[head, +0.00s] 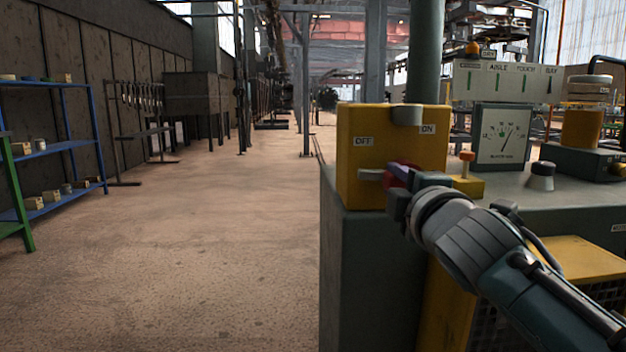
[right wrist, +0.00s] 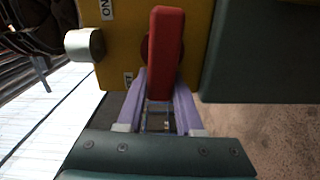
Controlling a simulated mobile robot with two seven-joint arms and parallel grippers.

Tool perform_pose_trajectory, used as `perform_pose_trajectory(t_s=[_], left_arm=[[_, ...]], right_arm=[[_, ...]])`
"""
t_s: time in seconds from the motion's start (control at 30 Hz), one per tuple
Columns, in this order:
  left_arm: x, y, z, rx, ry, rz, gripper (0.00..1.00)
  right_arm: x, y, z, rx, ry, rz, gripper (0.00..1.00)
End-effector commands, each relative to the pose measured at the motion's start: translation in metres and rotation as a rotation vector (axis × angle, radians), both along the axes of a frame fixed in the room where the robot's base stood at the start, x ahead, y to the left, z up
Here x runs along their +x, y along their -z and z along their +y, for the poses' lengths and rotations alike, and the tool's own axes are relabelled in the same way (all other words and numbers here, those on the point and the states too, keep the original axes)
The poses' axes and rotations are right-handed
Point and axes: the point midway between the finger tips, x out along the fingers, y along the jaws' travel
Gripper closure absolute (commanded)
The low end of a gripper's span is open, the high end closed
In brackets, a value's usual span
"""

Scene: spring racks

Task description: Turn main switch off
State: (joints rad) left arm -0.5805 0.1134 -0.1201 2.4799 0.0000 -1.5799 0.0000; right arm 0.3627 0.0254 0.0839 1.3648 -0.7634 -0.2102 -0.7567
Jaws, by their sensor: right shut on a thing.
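The main switch is a yellow box (head: 360,130) with an OFF label (head: 363,141) on its left and an ON label (head: 428,129) at its upper right. Its red handle (head: 389,182) is low on the face, beside a light grey block under the OFF label. I cannot tell whether handle and block touch. My right gripper (head: 402,190) is shut on the red handle. In the right wrist view the handle (right wrist: 166,50) sits between the two purple fingers (right wrist: 160,92), its far end showing beyond them. The handle's pivot is mostly hidden. My left gripper is not in view.
The box stands on a grey-green console (head: 350,260). A blue shelf (head: 60,150) stands far left. The floor between is clear.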

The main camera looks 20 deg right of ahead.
Motion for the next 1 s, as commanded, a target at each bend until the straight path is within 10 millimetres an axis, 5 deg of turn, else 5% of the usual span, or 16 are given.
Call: perform_pose_trajectory(t_s=[0.73, 0.77, 1.0], left_arm=[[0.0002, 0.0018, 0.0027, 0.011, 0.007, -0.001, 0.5], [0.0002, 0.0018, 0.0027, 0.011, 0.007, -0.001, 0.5], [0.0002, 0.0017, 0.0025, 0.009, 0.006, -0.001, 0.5]], right_arm=[[-0.0015, 0.0073, -0.0056, -0.084, 0.014, 0.035, 1.0], [-0.0015, 0.0073, -0.0056, -0.084, 0.014, 0.035, 0.63], [-0.0011, 0.0056, -0.0048, -0.082, 0.013, 0.031, 0.36]])
